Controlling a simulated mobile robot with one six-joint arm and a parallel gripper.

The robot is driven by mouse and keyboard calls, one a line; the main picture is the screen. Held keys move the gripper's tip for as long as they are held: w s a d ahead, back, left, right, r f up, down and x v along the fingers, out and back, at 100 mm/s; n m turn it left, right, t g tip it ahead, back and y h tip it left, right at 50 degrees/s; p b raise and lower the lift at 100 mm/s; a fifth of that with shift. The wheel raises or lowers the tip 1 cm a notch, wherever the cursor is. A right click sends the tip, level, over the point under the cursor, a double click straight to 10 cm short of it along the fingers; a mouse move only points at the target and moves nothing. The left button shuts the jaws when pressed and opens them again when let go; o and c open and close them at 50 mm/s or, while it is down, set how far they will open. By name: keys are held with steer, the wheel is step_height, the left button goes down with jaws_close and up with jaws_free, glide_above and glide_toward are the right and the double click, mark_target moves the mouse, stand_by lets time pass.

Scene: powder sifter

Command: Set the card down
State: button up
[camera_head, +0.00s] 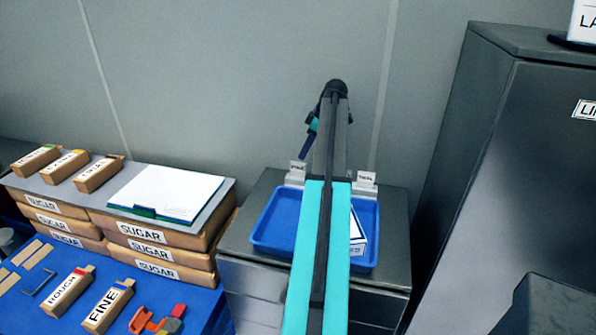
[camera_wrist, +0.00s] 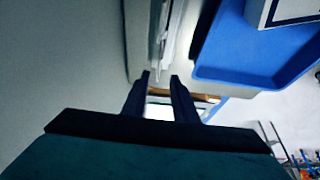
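My gripper (camera_head: 305,152) is above the back left of the blue tray, at the end of my arm, pointing down and left. In the wrist view its two dark fingers (camera_wrist: 160,77) stand apart with a visible gap at the tips. No card shows clearly between them; a white patch lies behind the fingers, and I cannot tell what it is. Two small white label cards, a left card (camera_head: 298,166) and a right card (camera_head: 366,178), stand in holders at the back of the tray. Their print is too small to read.
The blue tray (camera_head: 272,232) rests on a grey cabinet (camera_head: 252,272) and holds a white box (camera_head: 357,238), partly hidden by my arm. A tall dark cabinet (camera_head: 490,180) stands at right; a wall is behind.

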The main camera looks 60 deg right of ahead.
mark_target(298, 163)
steer(key=shift+x, duration=1.05)
steer(key=shift+p+x, duration=1.2)
steer(key=shift+x, duration=1.4)
steer(key=shift+w+d, duration=0.1)
jaws_close()
